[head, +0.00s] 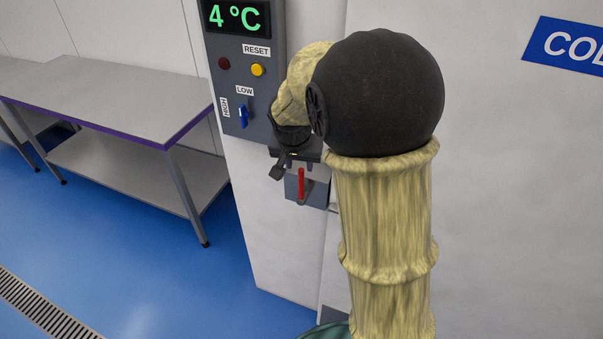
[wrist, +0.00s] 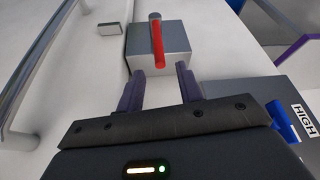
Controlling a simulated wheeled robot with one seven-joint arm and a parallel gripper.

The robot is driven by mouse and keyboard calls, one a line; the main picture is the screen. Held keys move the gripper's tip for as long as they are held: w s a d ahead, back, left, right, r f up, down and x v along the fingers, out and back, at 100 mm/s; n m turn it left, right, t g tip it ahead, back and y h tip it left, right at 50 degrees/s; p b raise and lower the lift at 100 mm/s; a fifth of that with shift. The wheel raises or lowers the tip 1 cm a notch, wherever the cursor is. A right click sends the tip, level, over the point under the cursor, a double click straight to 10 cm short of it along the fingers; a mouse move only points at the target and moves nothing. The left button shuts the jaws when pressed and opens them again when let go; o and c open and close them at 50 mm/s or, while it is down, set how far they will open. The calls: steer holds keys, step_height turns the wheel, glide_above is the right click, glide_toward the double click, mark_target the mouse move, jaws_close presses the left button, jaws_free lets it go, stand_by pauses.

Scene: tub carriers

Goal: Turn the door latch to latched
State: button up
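The door latch is a grey box (head: 316,190) with a red handle (head: 301,184), low on the white wall below the control panel. In the head view the handle stands near upright. In the head view my gripper (head: 278,172) is partly hidden by my arm, just above and left of the handle.
A control panel (head: 245,80) with a 4 °C display, a blue switch (head: 244,115) and buttons is above the latch. A metal rail (wrist: 40,70) runs along the left in the wrist view. A steel table (head: 110,95) stands at left; blue floor (head: 120,240) is clear.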

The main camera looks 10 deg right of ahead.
mark_target(301, 176)
steer(key=p+x, duration=0.1)
steer(key=x, duration=0.7)
steer(key=shift+w+f+p, duration=0.1)
steer(key=shift+f+p, duration=0.05)
steer(key=shift+p, duration=0.15)
steer(key=shift+c, duration=0.5)
jaws_close()
